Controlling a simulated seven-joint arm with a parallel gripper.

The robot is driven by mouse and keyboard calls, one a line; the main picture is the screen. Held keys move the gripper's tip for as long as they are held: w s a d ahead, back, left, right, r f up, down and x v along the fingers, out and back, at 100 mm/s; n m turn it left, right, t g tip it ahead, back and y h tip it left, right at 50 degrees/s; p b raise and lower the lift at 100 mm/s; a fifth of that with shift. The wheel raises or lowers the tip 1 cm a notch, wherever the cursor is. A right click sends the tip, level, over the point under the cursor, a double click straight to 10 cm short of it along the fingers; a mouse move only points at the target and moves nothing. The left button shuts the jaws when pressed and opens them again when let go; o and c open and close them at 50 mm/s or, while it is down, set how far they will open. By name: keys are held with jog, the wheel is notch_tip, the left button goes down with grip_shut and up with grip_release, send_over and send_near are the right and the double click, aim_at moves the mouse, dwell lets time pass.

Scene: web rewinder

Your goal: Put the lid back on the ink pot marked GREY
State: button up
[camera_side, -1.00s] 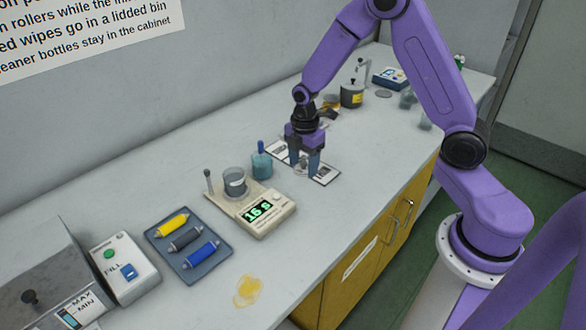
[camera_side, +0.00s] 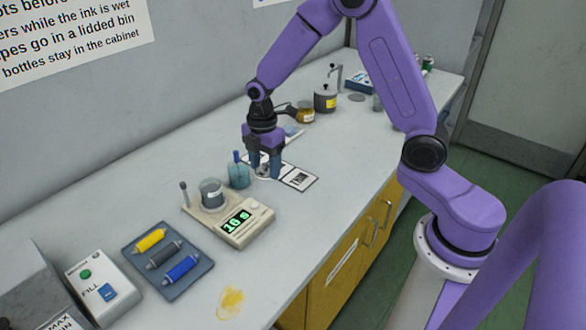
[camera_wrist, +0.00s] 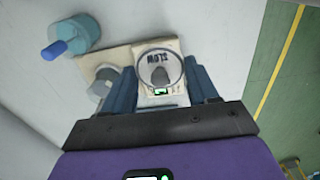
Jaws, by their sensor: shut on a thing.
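My gripper (camera_side: 265,170) is shut on a pale round lid-like disc (camera_wrist: 161,70), with one blue finger at each side. The gripper is low over the bench, right of a blue jar (camera_side: 238,175). An open grey pot (camera_side: 212,196) stands on the beige scale (camera_side: 246,224), left of the gripper; its label is too small to read. It also shows partly behind a finger in the wrist view (camera_wrist: 103,88). I cannot read GREY on any pot.
A white card (camera_side: 297,180) lies right of the gripper. Ink rollers lie on a blue tray (camera_side: 190,283) at the front left, near a yellow smear (camera_side: 230,302). A dark pot with a yellow label (camera_side: 325,100) stands behind.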

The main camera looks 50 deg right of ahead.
jog(key=w+a+r, duration=0.1)
jog(key=w+a, duration=0.7)
jog(key=w, duration=0.6)
notch_tip(320, 180, down, 6)
jog(key=shift+s, duration=0.15)
jog(key=shift+d+f, duration=0.1)
jog(key=shift+f, duration=0.15)
dwell(1.9)
jog(key=o, duration=1.3)
jog(key=shift+r, duration=0.15)
notch_tip(320, 180, up, 7)
dwell(0.6)
